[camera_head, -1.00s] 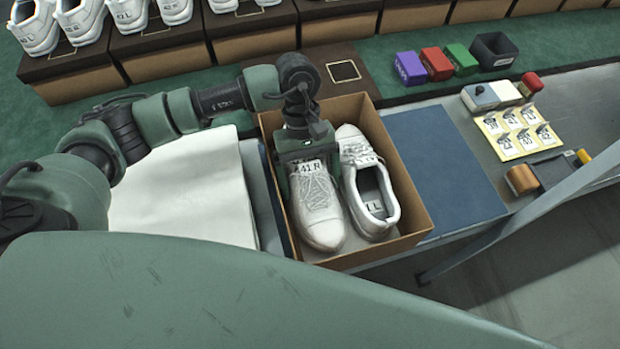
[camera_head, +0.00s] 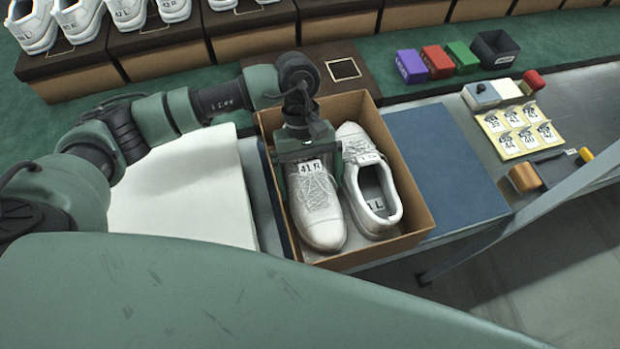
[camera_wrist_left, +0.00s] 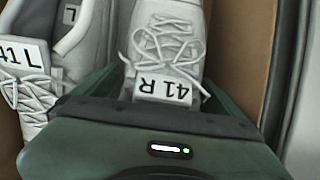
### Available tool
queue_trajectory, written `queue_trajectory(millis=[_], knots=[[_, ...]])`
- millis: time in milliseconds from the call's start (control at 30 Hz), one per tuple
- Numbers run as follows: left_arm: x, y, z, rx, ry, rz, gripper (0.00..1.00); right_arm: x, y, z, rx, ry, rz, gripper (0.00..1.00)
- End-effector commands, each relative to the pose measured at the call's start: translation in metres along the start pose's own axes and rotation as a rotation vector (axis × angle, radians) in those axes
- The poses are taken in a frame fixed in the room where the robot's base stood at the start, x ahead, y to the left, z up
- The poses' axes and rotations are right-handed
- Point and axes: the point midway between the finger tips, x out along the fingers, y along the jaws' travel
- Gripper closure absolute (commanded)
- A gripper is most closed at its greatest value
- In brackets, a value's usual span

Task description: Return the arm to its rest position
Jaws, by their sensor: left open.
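My left gripper (camera_head: 309,165) is open at the heel end of the right shoe, a white sneaker (camera_head: 321,222) whose tongue label reads 41 R. That shoe lies in an open cardboard box (camera_head: 405,165), and its heel is hidden under the gripper. In the left wrist view the 41 R shoe (camera_wrist_left: 168,30) lies between the green fingers. A second white sneaker (camera_head: 372,200) marked L lies beside it in the box, pointing the opposite way; it also shows in the left wrist view (camera_wrist_left: 85,40). My right gripper is not in view.
White paper (camera_head: 185,190) lies left of the box, and a blue mat (camera_head: 445,165) lies to its right. Shoes on boxes (camera_head: 255,40) line the back. Purple, red and green blocks (camera_head: 437,62), a dark bin (camera_head: 494,50) and a label card (camera_head: 518,132) are at the right.

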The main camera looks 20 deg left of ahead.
Motion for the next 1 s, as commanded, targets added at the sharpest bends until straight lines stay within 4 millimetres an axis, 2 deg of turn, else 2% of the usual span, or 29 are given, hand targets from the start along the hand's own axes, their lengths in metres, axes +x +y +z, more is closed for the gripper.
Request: queue_trajectory(millis=[133, 300, 500, 767, 867, 1000], knots=[[-0.015, 0.000, -0.002, 0.000, 0.004, 0.001, 0.00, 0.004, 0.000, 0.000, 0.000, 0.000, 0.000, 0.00], [-0.045, 0.001, -0.002, 0.000, 0.005, 0.002, 0.00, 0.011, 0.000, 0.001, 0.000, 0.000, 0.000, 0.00], [-0.071, 0.001, -0.001, 0.000, 0.003, 0.002, 0.00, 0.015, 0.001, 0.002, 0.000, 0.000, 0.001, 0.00], [-0.079, 0.000, 0.000, 0.000, 0.000, 0.000, 0.00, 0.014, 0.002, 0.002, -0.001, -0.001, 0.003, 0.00], [-0.085, 0.000, 0.003, 0.000, 0.001, 0.001, 0.00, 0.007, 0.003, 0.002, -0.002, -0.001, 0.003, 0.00], [-0.106, 0.000, 0.011, 0.000, 0.001, 0.001, 0.00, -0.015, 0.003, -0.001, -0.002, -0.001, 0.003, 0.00]])
